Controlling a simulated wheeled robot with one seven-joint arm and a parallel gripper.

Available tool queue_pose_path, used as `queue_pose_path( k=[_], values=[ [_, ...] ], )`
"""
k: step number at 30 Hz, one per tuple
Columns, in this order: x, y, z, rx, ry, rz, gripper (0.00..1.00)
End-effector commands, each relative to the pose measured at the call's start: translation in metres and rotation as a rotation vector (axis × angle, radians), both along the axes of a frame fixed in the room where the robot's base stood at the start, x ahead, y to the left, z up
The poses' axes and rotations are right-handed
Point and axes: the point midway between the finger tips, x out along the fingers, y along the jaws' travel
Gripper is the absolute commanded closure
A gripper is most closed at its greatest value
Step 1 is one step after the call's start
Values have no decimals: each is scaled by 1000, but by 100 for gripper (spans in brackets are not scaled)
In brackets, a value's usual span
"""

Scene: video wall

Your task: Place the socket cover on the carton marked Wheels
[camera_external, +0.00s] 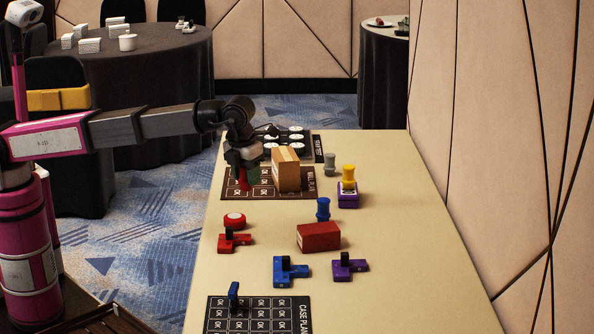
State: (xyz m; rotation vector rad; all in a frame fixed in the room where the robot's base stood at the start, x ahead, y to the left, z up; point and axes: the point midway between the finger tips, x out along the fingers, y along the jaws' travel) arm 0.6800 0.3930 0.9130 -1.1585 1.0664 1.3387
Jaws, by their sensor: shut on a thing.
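My gripper (243,175) points down at the back left of the long table, over the brown plan board (268,194). It is shut on a small red piece (243,182), mostly hidden by the fingers. I cannot tell for sure that this piece is the socket cover, or whether it touches the board. A tan carton (287,171) stands just right of the gripper, on the board. A red carton (318,236) lies nearer, mid-table. I cannot read the word Wheels on either carton.
Red, blue and purple connector-like pieces (290,271) and a round red piece (234,219) are on the near half. A yellow piece on a purple block (348,186) and a grey piece (330,164) stand right. A dark plan board (259,316) is in front. The right side is clear.

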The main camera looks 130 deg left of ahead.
Motion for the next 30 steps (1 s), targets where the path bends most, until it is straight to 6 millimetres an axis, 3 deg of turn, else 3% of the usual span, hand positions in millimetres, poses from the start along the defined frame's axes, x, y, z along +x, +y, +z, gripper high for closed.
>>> queue_pose_path(
  k=[3,15,24,30],
  values=[
    [-22,43,9,-2,-1,-3,79],
    [-108,167,40,-4,-2,-34,79],
    [-187,249,63,-1,-2,-55,79],
    [-238,291,77,3,-2,-70,79]
  ],
)
